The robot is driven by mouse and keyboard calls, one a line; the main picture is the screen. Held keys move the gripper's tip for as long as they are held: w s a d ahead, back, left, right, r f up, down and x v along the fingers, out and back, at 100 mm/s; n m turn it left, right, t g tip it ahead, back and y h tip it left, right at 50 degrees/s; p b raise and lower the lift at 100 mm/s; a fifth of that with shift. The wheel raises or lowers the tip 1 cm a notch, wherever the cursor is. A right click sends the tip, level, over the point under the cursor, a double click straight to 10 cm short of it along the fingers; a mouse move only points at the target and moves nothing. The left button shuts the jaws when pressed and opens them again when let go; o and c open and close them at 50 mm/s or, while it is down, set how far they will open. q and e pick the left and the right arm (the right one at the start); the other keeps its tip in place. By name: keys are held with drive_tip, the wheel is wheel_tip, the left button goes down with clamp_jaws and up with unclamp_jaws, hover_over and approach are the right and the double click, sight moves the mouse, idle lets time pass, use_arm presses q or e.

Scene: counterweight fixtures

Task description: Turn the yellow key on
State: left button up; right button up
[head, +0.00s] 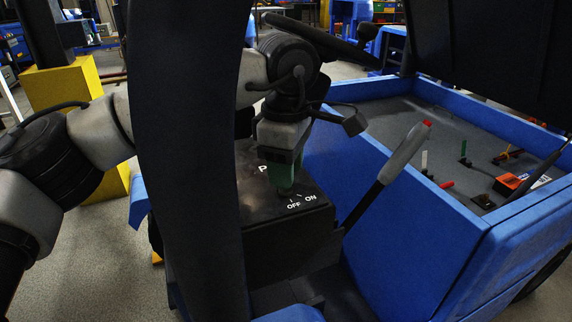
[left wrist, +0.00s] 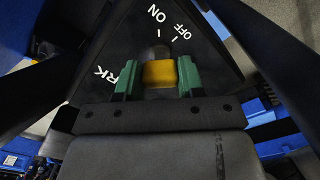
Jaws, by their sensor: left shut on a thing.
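My left gripper (head: 284,180) reaches down to the black key panel (head: 262,205) of the blue vehicle. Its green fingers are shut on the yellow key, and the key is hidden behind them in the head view. In the left wrist view the yellow key (left wrist: 159,73) sits between the two green fingers (left wrist: 157,82), above a dark round base. White ON and OFF marks lie just beyond the key, and part of the word PARK shows to the left. I cannot tell which mark the key points at. My right gripper is not in view.
A grey lever (head: 404,152) with a red tip stands right of the panel. A blue-walled tray (head: 400,100) behind it holds small levers and an orange box (head: 511,183). The steering wheel (head: 322,38) is above and behind the gripper. A yellow block (head: 62,88) stands at left.

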use_arm(q)
drive_tip(key=shift+r+m, duration=0.1)
drive_tip(key=shift+m, duration=0.3)
drive_tip(key=o, duration=0.9)
wheel_tip(320, 180, up, 11)
drive_tip(key=shift+f, duration=0.1)
